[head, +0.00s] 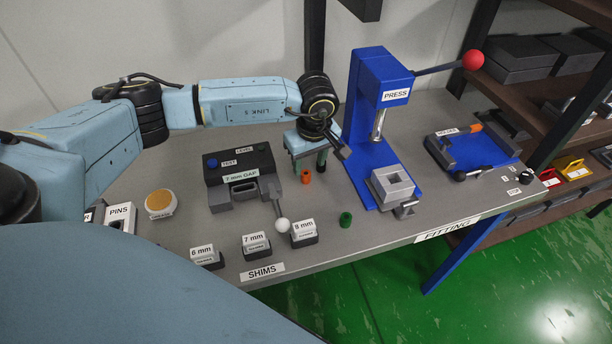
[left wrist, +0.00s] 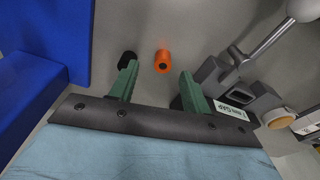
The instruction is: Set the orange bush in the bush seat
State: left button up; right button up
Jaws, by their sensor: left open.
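The orange bush (head: 306,176) stands on the grey bench, just right of the gap gauge block. In the left wrist view the orange bush (left wrist: 162,62) shows just beyond the fingertips, in line with the space between them. My left gripper (head: 309,164) points down close by it. In the left wrist view its green fingers (left wrist: 158,70) are apart with nothing held. No label reading bush seat is visible; a grey block with a square opening (head: 381,186) sits on the blue base of the press (head: 374,128). My right gripper is not in view.
A green bush (head: 346,219) stands near the front edge. The gap gauge block (head: 216,178) has a lever with a white ball (head: 283,225). Shim holders (head: 256,247) line the front. A blue fixture (head: 492,153) lies at the right. The press has a red-knobbed lever (head: 473,60).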

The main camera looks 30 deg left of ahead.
aim_at(306, 173)
pick_arm(q)
jog(key=f, duration=0.4)
jog(key=shift+a+f, duration=0.25)
jog(key=shift+a, duration=0.15)
jog(key=shift+c, duration=0.2)
grip_shut()
jog(key=shift+r, duration=0.1)
notch_tip(306, 173, up, 10)
jog(key=s+d+r+m+h, duration=0.1)
jog(key=s+d+r+m, duration=0.4)
jog(key=d+m, duration=0.3)
jog(key=m, duration=0.4)
jog(key=shift+d+r+t, duration=0.35)
jog(key=shift+d+t, duration=0.05)
